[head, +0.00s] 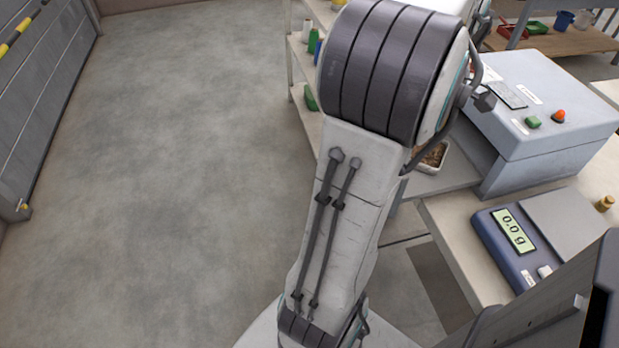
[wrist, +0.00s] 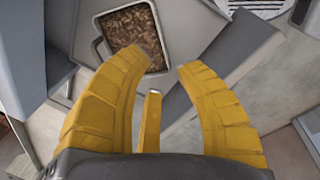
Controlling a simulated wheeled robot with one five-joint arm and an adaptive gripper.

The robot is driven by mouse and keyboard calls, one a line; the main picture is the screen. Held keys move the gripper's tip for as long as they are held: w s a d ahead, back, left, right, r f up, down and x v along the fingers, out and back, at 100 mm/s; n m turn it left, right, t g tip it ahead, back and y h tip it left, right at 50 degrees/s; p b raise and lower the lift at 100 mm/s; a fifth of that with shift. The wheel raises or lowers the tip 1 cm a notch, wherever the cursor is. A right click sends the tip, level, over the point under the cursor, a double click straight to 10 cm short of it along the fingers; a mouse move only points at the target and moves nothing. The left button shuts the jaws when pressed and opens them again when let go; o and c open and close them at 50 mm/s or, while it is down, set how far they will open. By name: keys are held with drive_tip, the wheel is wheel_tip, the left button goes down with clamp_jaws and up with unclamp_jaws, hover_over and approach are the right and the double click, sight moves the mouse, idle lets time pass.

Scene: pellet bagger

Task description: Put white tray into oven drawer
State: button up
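The white tray (head: 431,169) holds brown pellets and shows partly behind my arm in the head view, at the left of the grey oven box (head: 545,105). In the wrist view the tray (wrist: 98,48) is at the top, left of centre. A flat grey panel (head: 447,181) juts from the box's left side near the tray; I cannot tell whether it is the drawer or whether the tray rests on it. My gripper (wrist: 167,67) is open and empty, its yellow fingers apart just below the tray in the picture. Contact is not visible. The head view hides the gripper.
A blue scale (head: 505,245) stands on the bench right of my arm, with a small brass weight (head: 604,203) near it. Shelves (head: 300,60) with small bottles stand behind my arm. The floor (head: 160,180) at the left is clear.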

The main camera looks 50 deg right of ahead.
drive_tip(key=w+a+t, duration=0.1)
drive_tip(key=w+a, duration=1.4)
drive_tip(key=a, duration=0.2)
drive_tip(key=s+a+f+m+t+y, duration=0.1)
drive_tip(key=a+f, duration=0.1)
drive_tip(key=a, duration=0.8)
drive_tip(key=s+a+f+y, duration=0.1)
drive_tip(key=a+f, duration=0.2)
drive_tip(key=a, duration=0.7)
drive_tip(key=shift+a+f+m+t, duration=0.15)
drive_tip(key=shift+a+m+t, duration=0.1)
drive_tip(key=shift+m+t, duration=0.15)
wheel_tip(320, 180, up, 7)
drive_tip(key=p, duration=0.6)
drive_tip(key=shift+s, duration=0.15)
drive_tip(key=shift+d, duration=0.1)
